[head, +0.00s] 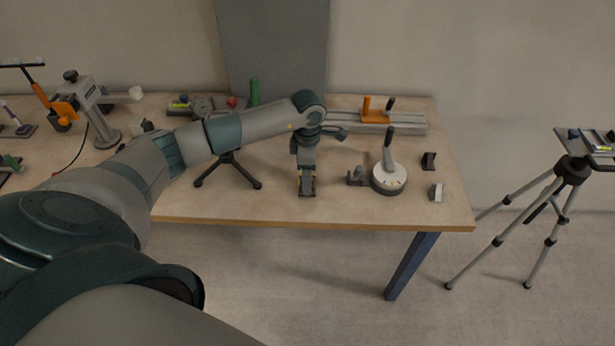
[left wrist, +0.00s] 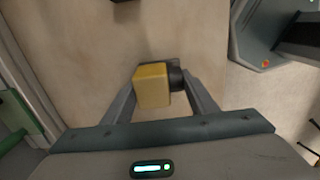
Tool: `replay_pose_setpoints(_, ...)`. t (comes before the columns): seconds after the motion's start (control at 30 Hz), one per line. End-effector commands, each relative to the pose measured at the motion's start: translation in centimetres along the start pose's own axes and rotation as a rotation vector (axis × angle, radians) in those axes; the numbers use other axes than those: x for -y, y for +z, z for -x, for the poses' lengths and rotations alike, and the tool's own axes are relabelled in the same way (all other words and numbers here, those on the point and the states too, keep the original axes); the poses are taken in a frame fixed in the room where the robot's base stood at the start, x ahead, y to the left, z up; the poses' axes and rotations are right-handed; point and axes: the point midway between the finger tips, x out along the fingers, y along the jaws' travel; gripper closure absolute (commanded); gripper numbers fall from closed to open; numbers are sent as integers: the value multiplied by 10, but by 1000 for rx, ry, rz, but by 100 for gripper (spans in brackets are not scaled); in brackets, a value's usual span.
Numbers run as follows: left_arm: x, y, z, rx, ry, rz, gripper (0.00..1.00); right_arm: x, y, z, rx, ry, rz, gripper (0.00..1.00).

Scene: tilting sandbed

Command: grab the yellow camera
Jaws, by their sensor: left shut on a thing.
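The yellow camera (left wrist: 152,86) is a small yellow block with a dark round lens part on its right side in the left wrist view. It sits between the two fingers of my left gripper (head: 307,188), which is shut on it. In the head view the gripper points down over the front middle of the wooden table (head: 270,208) and hides nearly all of the camera. I cannot tell whether the camera touches the tabletop. My right gripper is not in view.
A white round dial base with a dark handle (head: 388,178) and small dark and grey blocks stand right of the gripper. A black mini tripod (head: 228,170) stands left. Behind is a rail with an orange piece (head: 373,108). A tall tripod (head: 572,172) stands off the table's right.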

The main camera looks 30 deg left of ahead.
Motion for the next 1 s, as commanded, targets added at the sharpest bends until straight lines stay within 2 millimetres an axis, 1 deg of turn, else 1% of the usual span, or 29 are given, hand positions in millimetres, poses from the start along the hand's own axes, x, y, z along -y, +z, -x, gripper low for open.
replay_pose_setpoints(0.17, -2, 0, 7, 1, 3, 1, 83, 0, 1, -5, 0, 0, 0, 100)
replay_pose_setpoints(0.27, -2, 0, 16, 2, 5, -1, 83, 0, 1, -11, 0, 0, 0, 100)
replay_pose_setpoints(0.43, -1, 1, 41, 3, 6, -2, 83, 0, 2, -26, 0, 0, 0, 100)
replay_pose_setpoints(0.5, 12, 10, 47, 4, 4, -6, 83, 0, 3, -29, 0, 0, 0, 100)
replay_pose_setpoints(0.83, 65, 43, 84, 5, 4, -5, 83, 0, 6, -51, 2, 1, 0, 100)
replay_pose_setpoints(0.9, 74, 49, 91, 5, 4, -5, 83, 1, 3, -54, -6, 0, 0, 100)
replay_pose_setpoints(1.0, 85, 56, 100, 4, 2, -4, 83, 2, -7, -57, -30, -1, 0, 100)
